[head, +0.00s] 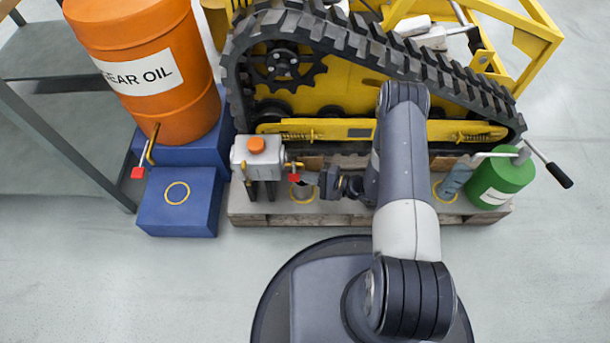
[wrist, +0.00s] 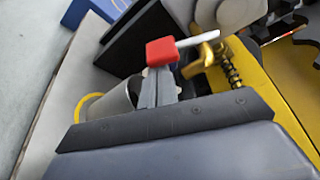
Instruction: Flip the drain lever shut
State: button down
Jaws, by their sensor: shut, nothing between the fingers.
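A small grey tank (head: 250,157) with an orange cap stands on the pallet. A brass drain tap sticks out of its right side, and its lever has a red grip (head: 294,177). In the wrist view the red grip (wrist: 161,51) sits at the end of a pale rod running to the brass tap (wrist: 204,57). My gripper (head: 308,178) is shut and empty, close to the right of the lever. In the wrist view its fingertips (wrist: 158,76) are right at the red grip; I cannot tell whether they touch. A metal cup (wrist: 108,103) stands below, partly hidden.
An orange gear oil drum (head: 150,110) with its own red-handled tap (head: 139,172) stands on blue blocks (head: 180,218) at left. The yellow carrier with black track (head: 240,75) is behind. A green can (head: 500,180) stands at right. The front floor is open.

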jog(key=shift+s, duration=0.1)
jog(key=s+r+m+g+h+p, duration=0.1)
jog(key=s+r+m+g, duration=0.3)
jog(key=m, duration=0.4)
jog(key=shift+s, duration=0.4)
jog(key=shift+w, duration=0.1)
jog(key=shift+w+b, duration=0.35)
jog(key=shift+w, duration=0.35)
